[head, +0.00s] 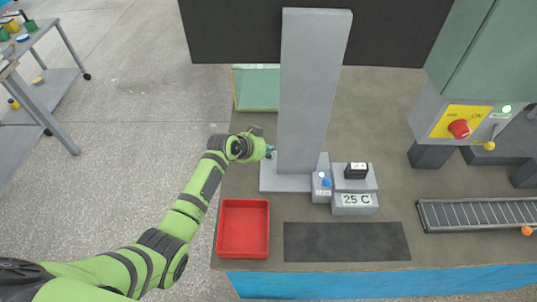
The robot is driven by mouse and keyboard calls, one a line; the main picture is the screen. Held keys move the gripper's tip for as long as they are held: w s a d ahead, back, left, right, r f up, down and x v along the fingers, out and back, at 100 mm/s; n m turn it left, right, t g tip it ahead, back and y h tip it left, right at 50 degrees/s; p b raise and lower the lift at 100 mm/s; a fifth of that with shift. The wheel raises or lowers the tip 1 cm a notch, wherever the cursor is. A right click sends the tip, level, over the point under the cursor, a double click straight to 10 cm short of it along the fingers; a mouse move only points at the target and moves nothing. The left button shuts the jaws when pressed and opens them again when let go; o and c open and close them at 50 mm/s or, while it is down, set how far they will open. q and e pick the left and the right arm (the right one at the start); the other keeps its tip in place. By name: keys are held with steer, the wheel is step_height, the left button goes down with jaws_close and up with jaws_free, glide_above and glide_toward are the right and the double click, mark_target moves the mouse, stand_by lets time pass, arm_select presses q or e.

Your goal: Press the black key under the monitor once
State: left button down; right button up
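The monitor (220,35) is a large dark panel across the top of the head view, on a broad grey stand (312,95). I cannot make out a black key under the monitor for certain. A small black block (356,171) with a white label sits on a grey device with a "25 C" display (355,200), right of the stand's foot. My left gripper (269,151) is at the left edge of the stand, above the bench. Its fingers are small and partly hidden, so their opening is unclear. My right gripper is out of view.
A red tray (243,229) and a dark mat (346,242) lie at the bench front. A small grey box with blue and white knobs (321,186) stands by the device. A roller conveyor (480,214) and a switch cabinet (462,122) are at right.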

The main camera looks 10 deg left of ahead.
mark_target(267, 156)
arm_select(q)
steer(key=shift+f, duration=0.1)
steer(key=shift+f+b, duration=0.3)
steer(key=shift+f+b, duration=0.35)
steer(key=shift+f, duration=0.05)
stand_by(0.6)
stand_by(0.4)
steer(key=shift+r+p, duration=0.8)
step_height(267, 156, up, 5)
steer(key=p, duration=0.5)
steer(key=shift+r, duration=0.1)
